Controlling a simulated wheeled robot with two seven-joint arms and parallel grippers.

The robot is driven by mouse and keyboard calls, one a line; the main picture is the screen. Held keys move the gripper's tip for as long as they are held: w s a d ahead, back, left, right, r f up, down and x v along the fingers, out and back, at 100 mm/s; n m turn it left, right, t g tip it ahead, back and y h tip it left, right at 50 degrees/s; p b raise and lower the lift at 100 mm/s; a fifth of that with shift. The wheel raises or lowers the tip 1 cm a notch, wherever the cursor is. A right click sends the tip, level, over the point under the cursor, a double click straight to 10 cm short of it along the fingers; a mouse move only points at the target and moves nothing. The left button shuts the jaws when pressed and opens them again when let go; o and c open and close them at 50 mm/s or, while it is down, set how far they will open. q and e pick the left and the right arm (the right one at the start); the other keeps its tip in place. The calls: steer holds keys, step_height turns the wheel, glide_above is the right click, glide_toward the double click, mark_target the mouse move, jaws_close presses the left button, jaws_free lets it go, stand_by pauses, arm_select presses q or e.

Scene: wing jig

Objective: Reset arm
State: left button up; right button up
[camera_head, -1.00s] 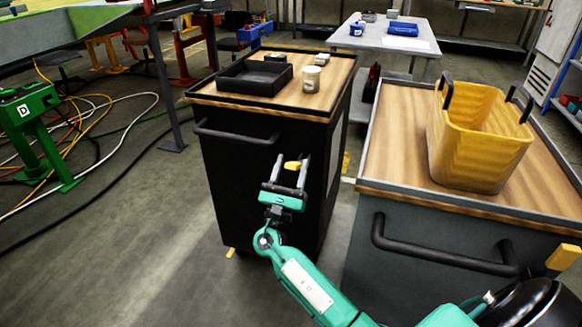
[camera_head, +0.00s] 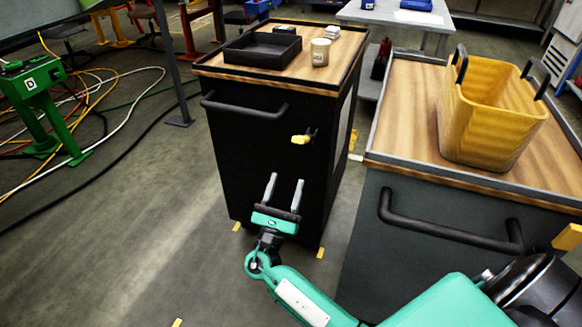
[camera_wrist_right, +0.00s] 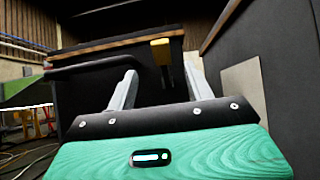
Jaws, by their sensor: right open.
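My right gripper (camera_head: 285,194) is open and empty in front of the black cart (camera_head: 255,170), low beside its front face. Its two grey fingers point up and away from me. In the right wrist view the fingers (camera_wrist_right: 160,88) stand apart with nothing between them, and the dark cart front lies beyond. A yellow latch (camera_head: 301,139) on the cart front is above the fingertips, apart from them; it also shows in the right wrist view (camera_wrist_right: 160,50). My left gripper is not in view.
A yellow basket (camera_head: 490,115) stands on the right-hand cart (camera_head: 410,150). Cables (camera_head: 110,110) and a green stand (camera_head: 40,110) are at left. The floor at centre left is clear.

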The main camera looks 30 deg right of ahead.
steer(key=shift+v, duration=0.8)
